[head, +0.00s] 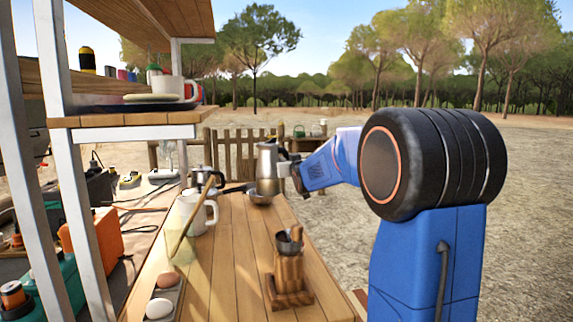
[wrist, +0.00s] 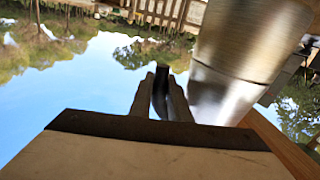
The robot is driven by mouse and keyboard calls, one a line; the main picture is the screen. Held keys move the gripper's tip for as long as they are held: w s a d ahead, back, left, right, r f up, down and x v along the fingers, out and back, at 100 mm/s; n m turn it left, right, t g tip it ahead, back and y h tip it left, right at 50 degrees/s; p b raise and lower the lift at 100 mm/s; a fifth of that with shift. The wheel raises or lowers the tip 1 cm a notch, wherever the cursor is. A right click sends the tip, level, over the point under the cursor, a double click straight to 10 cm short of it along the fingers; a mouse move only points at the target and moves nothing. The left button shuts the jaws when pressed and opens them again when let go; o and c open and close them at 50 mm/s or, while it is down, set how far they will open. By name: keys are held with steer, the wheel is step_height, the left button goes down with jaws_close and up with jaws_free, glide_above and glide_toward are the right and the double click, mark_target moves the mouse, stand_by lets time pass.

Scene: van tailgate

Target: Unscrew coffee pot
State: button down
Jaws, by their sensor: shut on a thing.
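The coffee pot (head: 267,166) is a silver metal pot, upright near the far end of the wooden counter. In the wrist view the pot (wrist: 248,40) fills the upper right, with a seam across its body and a dark part at its right edge. My gripper (head: 292,172) is at the pot's right side in the head view. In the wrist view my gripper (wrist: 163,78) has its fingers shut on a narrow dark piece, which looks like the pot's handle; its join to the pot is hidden.
A white mug (head: 198,214), a second metal pot (head: 202,180), a wooden block (head: 288,278) with a metal cup, and an egg tray (head: 163,299) are on the counter (head: 232,270). A shelf (head: 140,118) overhangs at left.

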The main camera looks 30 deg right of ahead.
step_height(320, 180, down, 9)
steer(key=shift+r, duration=0.2)
stand_by(1.6)
steer(key=shift+f, duration=0.8)
stand_by(1.6)
steer(key=shift+w+f+n+y, duration=0.15)
steer(key=shift+w+n+y, duration=0.25)
steer(key=shift+y, duration=0.5)
steer(key=shift+s+n+t+y, duration=0.1)
steer(key=shift+n+t+y, duration=0.2)
steer(key=shift+n+y, duration=0.2)
